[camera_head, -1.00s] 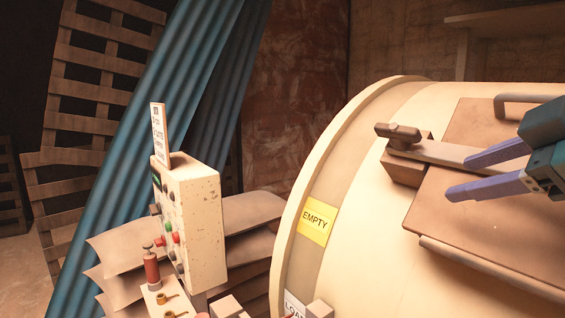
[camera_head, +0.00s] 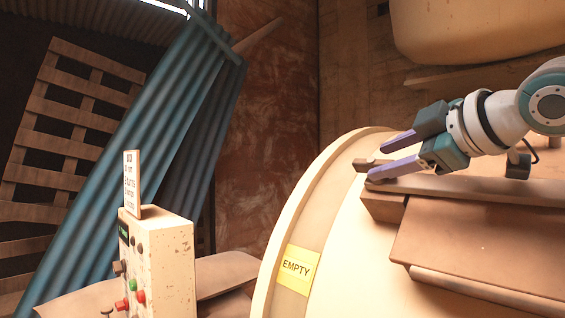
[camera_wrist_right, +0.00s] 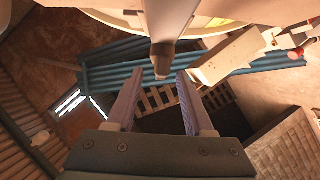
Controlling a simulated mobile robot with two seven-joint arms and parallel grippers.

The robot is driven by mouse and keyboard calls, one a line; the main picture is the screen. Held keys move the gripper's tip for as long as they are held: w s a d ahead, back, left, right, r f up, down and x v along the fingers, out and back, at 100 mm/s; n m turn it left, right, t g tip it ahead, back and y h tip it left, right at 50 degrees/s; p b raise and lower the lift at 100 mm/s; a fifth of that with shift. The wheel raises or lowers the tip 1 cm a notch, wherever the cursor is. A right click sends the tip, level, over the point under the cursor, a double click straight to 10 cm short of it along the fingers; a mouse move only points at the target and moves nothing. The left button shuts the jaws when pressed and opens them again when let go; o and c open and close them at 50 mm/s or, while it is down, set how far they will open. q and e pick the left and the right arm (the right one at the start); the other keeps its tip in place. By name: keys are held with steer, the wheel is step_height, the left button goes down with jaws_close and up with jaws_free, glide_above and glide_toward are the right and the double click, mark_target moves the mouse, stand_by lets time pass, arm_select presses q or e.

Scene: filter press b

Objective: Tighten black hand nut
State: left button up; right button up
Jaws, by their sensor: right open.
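The hand nut (camera_head: 365,164) is at the left end of the clamp bar (camera_head: 480,190) on top of the cream drum. It looks brownish in the head view and is partly hidden by my fingers. In the right wrist view the dark nut (camera_wrist_right: 162,62) stands at the top middle, just ahead of and between the finger lines. My right gripper (camera_head: 377,160) is open, with its purple fingers pointing left at the nut. The fingertips also show in the right wrist view (camera_wrist_right: 160,76); I cannot tell whether they touch it. My left gripper is out of view.
The drum (camera_head: 350,240) carries a yellow EMPTY label (camera_head: 296,268) and a brown hatch plate (camera_head: 480,245). A control box (camera_head: 165,262) with buttons and a sign (camera_head: 132,180) stands at the left. Blue corrugated sheets (camera_head: 130,180) lean behind it.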

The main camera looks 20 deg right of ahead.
mark_target(381, 161)
steer(key=shift+x, duration=1.85)
steer(key=shift+a, duration=0.1)
jaws_close()
